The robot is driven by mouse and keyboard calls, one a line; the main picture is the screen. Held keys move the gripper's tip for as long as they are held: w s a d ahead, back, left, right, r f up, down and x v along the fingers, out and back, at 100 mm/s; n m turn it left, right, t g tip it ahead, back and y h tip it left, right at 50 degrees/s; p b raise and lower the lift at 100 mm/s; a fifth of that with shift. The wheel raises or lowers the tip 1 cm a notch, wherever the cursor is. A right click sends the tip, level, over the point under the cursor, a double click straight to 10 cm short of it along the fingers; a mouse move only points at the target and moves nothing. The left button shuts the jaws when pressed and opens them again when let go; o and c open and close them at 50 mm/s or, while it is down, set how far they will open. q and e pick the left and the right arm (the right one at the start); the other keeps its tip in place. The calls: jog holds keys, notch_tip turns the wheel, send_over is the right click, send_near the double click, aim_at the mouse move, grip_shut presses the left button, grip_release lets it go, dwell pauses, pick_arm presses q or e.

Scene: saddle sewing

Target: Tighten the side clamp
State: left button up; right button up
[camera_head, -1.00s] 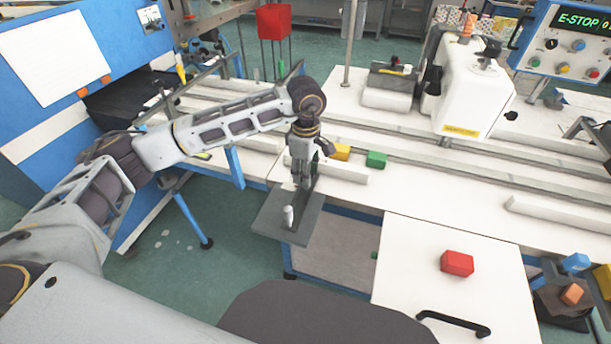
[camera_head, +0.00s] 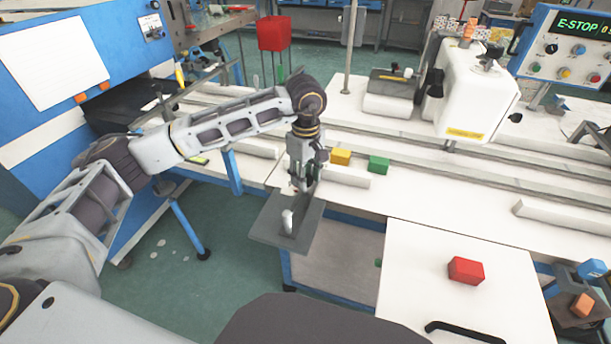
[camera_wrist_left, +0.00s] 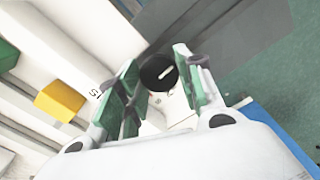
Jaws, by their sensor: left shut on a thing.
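The side clamp shows as a dark grey plate (camera_head: 268,222) at the front edge of the white table, with a light upright peg (camera_head: 287,222) on it. My left gripper (camera_head: 300,184) points down over the back part of this plate. In the left wrist view, its green-padded fingers stand on both sides of a round black knob (camera_wrist_left: 158,73) with a white mark, and are shut on it. In the head view the fingers hide the knob. My right gripper is not in view.
A yellow block (camera_head: 341,157) and a green block (camera_head: 378,165) lie just right of the gripper. A red block (camera_head: 466,270) sits on the white front panel (camera_head: 420,250). A white sewing machine (camera_head: 475,95) stands behind. A blue cabinet (camera_head: 130,60) is at left.

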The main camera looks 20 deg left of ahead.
pick_arm(q)
jog(key=o, duration=1)
jog(key=shift+r, duration=0.15)
notch_tip(320, 180, up, 12)
dwell(0.3)
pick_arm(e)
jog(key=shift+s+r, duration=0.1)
pick_arm(q)
notch_tip(320, 180, up, 22)
jog(key=p, duration=2.1)
jog(key=shift+f+p, duration=0.25)
jog(key=shift+p, duration=0.15)
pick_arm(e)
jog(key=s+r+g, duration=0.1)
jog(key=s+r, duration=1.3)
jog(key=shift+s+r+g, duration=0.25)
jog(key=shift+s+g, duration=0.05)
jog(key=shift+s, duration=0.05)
